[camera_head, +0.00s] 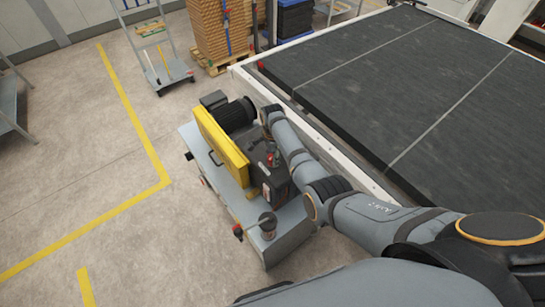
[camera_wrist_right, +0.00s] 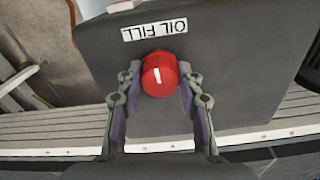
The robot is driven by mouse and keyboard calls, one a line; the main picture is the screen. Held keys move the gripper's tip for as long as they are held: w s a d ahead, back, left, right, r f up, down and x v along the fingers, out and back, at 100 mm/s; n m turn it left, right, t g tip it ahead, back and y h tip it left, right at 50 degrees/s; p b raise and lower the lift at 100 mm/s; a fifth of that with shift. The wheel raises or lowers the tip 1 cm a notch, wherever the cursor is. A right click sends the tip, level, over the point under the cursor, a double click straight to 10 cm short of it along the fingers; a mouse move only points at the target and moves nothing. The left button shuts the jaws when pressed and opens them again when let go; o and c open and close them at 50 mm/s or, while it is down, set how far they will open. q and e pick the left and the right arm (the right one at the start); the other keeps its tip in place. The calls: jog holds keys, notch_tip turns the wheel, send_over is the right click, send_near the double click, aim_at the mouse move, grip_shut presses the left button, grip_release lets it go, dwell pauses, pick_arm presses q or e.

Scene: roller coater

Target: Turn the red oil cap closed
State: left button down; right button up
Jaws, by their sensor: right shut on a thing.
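The red oil cap (camera_wrist_right: 159,76) shows in the right wrist view on a dark grey housing (camera_wrist_right: 225,45), just below a white label reading "OIL FILL" (camera_wrist_right: 154,31). The cap has a short white mark on its face. My right gripper (camera_wrist_right: 159,84) has one finger on each side of the cap and is shut on it. In the head view, the right arm reaches down to the machine, and a small red spot, the oil cap (camera_head: 272,160), shows by my right gripper (camera_head: 268,158). My left gripper is not in view.
The machine has a yellow guard (camera_head: 220,145) and a black motor (camera_head: 235,114) on a grey base (camera_head: 252,212). A large dark conveyor bed (camera_head: 400,80) with a white rim stands to the right.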

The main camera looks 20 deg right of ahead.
aim_at(272, 156)
jog(key=shift+m, duration=0.4)
jog(key=o, duration=1.2)
jog(key=shift+c, duration=0.2)
notch_tip(272, 156, up, 12)
